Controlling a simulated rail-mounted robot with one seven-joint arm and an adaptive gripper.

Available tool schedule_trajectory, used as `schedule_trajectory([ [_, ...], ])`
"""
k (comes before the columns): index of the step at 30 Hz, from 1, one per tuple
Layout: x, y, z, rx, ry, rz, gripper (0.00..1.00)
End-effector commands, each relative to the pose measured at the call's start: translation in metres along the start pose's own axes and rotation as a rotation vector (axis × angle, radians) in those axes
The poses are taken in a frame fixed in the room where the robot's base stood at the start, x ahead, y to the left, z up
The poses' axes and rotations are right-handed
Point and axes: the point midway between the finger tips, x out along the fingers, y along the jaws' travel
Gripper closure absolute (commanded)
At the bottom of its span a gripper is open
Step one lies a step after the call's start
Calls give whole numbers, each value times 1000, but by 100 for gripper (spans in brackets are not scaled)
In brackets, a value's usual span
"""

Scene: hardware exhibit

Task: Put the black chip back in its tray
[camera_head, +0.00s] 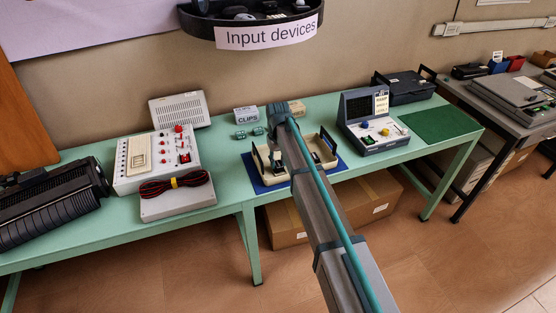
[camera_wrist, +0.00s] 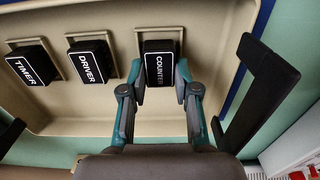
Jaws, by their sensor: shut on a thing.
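The cream tray (camera_head: 331,148) with black handles stands on a blue mat on the green table. In the wrist view, the tray (camera_wrist: 110,122) has square recesses in a row. A black chip labelled COUNTER (camera_wrist: 162,62) is between the fingers of my gripper (camera_wrist: 159,88), which is shut on it. This chip is over or in the rightmost recess; whether it is fully seated I cannot tell. Black chips labelled TIMER (camera_wrist: 33,65) and DRIVER (camera_wrist: 92,62) sit at the recesses to the left. In the head view my arm hides part of the tray.
A black tray handle (camera_wrist: 258,95) stands close to the right of my gripper. In the head view, a white panel device (camera_head: 130,175) with coiled cables stands left of the tray, and a grey console (camera_head: 372,122) stands right. A clips box (camera_head: 245,115) is behind.

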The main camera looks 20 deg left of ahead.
Motion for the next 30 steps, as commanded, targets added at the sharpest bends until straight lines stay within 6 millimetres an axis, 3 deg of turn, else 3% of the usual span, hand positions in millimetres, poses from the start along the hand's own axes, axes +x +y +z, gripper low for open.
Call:
schedule_trajectory([
  [13, 8, 0, 0, 0, 0, 0, 99],
  [14, 8, 0, 0, 0, 0, 0, 67],
  [18, 8, 0, 0, 0, 0, 0, 45],
  [30, 3, 0, 0, 0, 1, 0, 45],
])
